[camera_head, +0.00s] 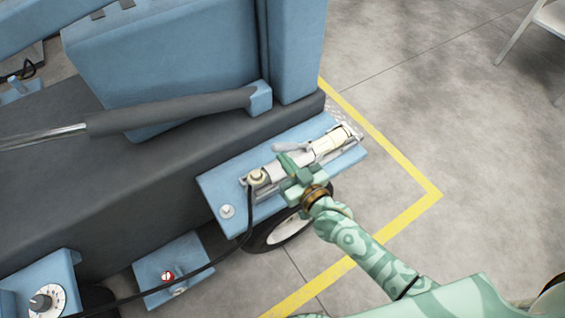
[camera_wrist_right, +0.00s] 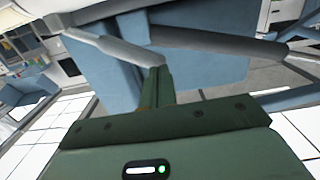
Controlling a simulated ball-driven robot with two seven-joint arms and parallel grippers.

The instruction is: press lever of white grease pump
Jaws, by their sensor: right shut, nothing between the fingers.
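The white grease pump (camera_head: 333,141) lies on a blue plate fixed to the side of the machine. Its short grey lever (camera_head: 287,147) sticks out to the left at the pump's middle, and it also shows in the right wrist view (camera_wrist_right: 110,47), slanting from upper left to the fingertips. My right gripper (camera_head: 292,164) is shut and empty over the pump, its fingertips (camera_wrist_right: 157,82) close by the lever's near end. I cannot tell whether they touch it. The gripper hides part of the pump body. My left gripper is not in view.
A blue plate (camera_head: 217,190) carries the pump and a fitting with a black hose (camera_head: 249,222). A wheel (camera_head: 283,232) is below it. A long grey-handled bar (camera_head: 170,110) crosses the machine at left. A yellow line (camera_head: 395,218) marks open concrete floor to the right.

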